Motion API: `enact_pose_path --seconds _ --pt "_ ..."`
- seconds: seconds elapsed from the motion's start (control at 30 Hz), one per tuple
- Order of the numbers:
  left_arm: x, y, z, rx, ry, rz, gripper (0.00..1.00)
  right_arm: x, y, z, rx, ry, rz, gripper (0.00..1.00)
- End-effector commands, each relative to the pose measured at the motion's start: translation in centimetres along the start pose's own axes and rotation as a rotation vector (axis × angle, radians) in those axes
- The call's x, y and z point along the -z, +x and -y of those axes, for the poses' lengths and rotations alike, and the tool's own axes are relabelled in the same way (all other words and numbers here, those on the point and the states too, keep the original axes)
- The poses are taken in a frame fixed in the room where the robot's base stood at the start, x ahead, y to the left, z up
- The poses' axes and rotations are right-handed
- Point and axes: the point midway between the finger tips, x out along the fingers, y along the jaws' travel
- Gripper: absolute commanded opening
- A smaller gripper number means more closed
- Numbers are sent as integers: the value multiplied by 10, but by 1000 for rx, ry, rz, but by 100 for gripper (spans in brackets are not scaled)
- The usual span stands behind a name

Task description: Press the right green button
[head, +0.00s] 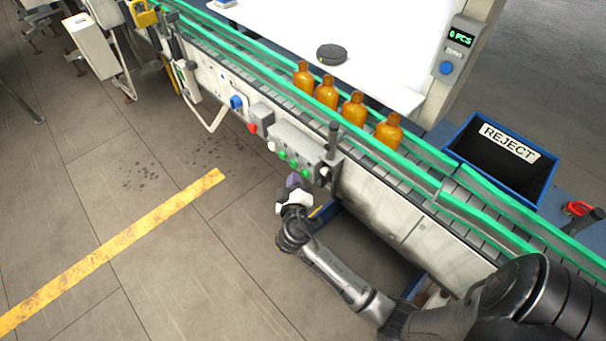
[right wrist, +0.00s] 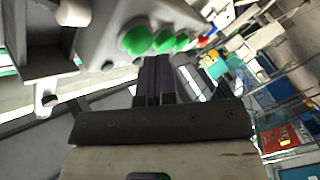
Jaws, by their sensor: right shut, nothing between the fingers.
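The control box (head: 300,150) on the conveyor's side carries several buttons in a row. The right green button (head: 306,172) is the green one nearest the box's right end. In the right wrist view the largest, nearest green button (right wrist: 135,38) appears to be the same one. The middle green button (head: 294,163) and left green button (head: 283,155) sit beside it. My right gripper (head: 293,181) is shut and empty, just below the box in the head view. In the right wrist view its fingers (right wrist: 154,72) point toward the buttons; I cannot tell the gap. My left gripper is not in view.
Several amber bottles (head: 327,92) stand on the conveyor behind the box. A red button (head: 253,128) and a blue knob (head: 236,102) are farther left. A blue reject bin (head: 545,180) is at right. The floor left of the gripper is clear.

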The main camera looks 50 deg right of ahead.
Motion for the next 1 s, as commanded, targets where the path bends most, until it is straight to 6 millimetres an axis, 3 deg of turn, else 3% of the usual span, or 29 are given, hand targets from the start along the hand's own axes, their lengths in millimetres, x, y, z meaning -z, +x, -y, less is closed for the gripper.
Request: enact_pose_path --seconds 1.0 --pt "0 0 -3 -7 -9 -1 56 -5 7 -5 -1 0 1 0"
